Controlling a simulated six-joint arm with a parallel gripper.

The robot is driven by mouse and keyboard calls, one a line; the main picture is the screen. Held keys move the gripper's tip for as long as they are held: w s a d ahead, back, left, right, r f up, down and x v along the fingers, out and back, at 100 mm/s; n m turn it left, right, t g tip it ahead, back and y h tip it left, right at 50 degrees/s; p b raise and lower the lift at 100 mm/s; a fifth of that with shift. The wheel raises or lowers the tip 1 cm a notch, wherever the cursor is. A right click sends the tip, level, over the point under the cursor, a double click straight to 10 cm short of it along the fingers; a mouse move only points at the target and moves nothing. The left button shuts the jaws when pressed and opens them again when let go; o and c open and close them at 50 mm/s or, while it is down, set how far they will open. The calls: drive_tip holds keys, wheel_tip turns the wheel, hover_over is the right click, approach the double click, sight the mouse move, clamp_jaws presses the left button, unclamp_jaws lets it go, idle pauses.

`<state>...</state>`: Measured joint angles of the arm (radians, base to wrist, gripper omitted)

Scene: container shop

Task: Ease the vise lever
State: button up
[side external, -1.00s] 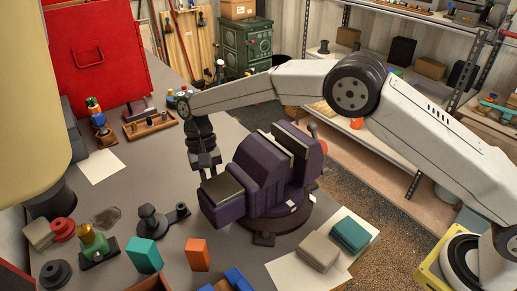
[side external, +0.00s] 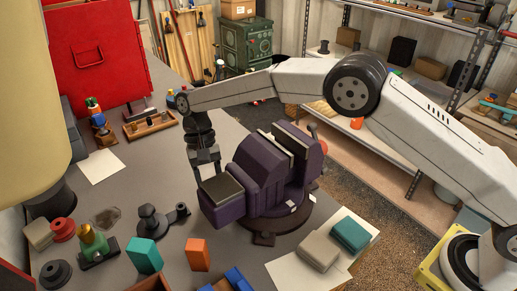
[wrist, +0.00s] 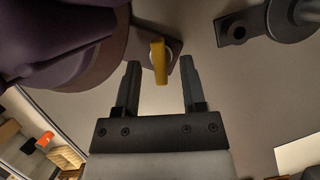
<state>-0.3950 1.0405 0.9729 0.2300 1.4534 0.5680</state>
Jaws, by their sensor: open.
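The purple vise (side external: 262,175) stands on its round base on the grey bench in the side external view. Part of it fills the upper left of the wrist view (wrist: 60,45). A yellow lever (wrist: 158,62) stands out from a lug by the vise base in the wrist view. In the side external view I cannot make it out. My gripper (side external: 208,172) points down beside the left end of the vise. In the wrist view its two fingers (wrist: 160,72) are open, one on each side of the lever's end, with gaps visible on both sides.
A dark fixture with a knob (side external: 152,222), a teal block (side external: 145,255) and an orange block (side external: 198,254) stand in front of the vise. Grey (side external: 318,250) and teal (side external: 350,234) blocks lie at its right. The bench behind my gripper has bare room.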

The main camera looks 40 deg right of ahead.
drive_tip(key=v, duration=0.6)
drive_tip(key=shift+w+r, duration=0.25)
drive_tip(key=shift+r, duration=0.1)
drive_tip(key=shift+d, duration=0.1)
drive_tip(key=s+d+r+n+t+h, duration=0.1)
drive_tip(key=s+d+r+n+t, duration=0.15)
drive_tip(key=d, duration=0.45)
drive_tip(key=s+d+r+n+t+h, duration=0.1)
drive_tip(key=d+r+n, duration=0.1)
drive_tip(key=d+r, duration=0.3)
drive_tip(key=s+d+r+n+t+h, duration=0.1)
drive_tip(key=s+d+r+n+t, duration=0.1)
drive_tip(key=d, duration=0.6)
drive_tip(key=s+d+f+m+y, duration=0.1)
drive_tip(key=s+d+f+m, duration=0.1)
drive_tip(key=s+f, duration=0.4)
drive_tip(key=s+d+f+m+t+y, duration=0.1)
drive_tip(key=s+d+f, duration=0.1)
drive_tip(key=s+f, duration=0.5)
drive_tip(key=s, duration=0.5)
drive_tip(key=shift+s+d+f+m, duration=0.2)
drive_tip(key=shift+s+f+m, duration=0.1)
drive_tip(key=shift+s+m, duration=0.05)
